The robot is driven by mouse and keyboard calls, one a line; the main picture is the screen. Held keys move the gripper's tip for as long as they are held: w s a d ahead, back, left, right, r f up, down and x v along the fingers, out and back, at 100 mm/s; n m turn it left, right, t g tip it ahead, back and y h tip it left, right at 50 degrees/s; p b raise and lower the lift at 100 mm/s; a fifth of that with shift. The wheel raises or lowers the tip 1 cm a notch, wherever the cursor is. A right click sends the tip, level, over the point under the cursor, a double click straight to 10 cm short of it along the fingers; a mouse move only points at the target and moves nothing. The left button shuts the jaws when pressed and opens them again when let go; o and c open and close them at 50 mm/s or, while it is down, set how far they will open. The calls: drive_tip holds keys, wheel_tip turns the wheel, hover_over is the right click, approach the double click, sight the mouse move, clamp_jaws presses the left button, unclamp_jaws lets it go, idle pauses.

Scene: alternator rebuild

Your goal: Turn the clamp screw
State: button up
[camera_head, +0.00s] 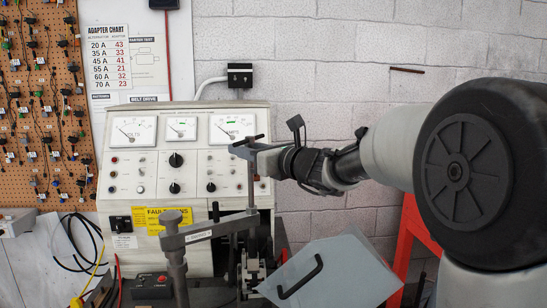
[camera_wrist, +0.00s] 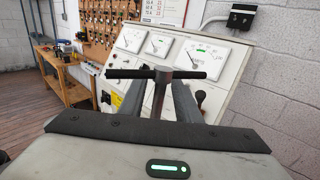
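The clamp screw (camera_head: 252,185) is an upright metal rod with a dark T-bar handle on top. It passes down to a grey clamp arm (camera_head: 208,229) at the test bench's front. In the wrist view the T-bar (camera_wrist: 130,74) lies crosswise, with its shaft (camera_wrist: 160,98) below it. My gripper (camera_head: 243,150) is at the screw's upper end, just under the bar. In the wrist view its two fingers (camera_wrist: 160,92) stand on either side of the shaft, with gaps visible, so it looks open. The lower screw end is partly hidden.
The test bench (camera_head: 143,190) with gauges and knobs stands directly behind the screw. A grey panel with a black handle (camera_head: 301,279) is at lower right, near a red frame (camera_head: 407,245). A pegboard (camera_head: 40,110) with connectors hangs at left.

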drive_tip(key=v, duration=1.5)
drive_tip(key=shift+f, duration=0.1)
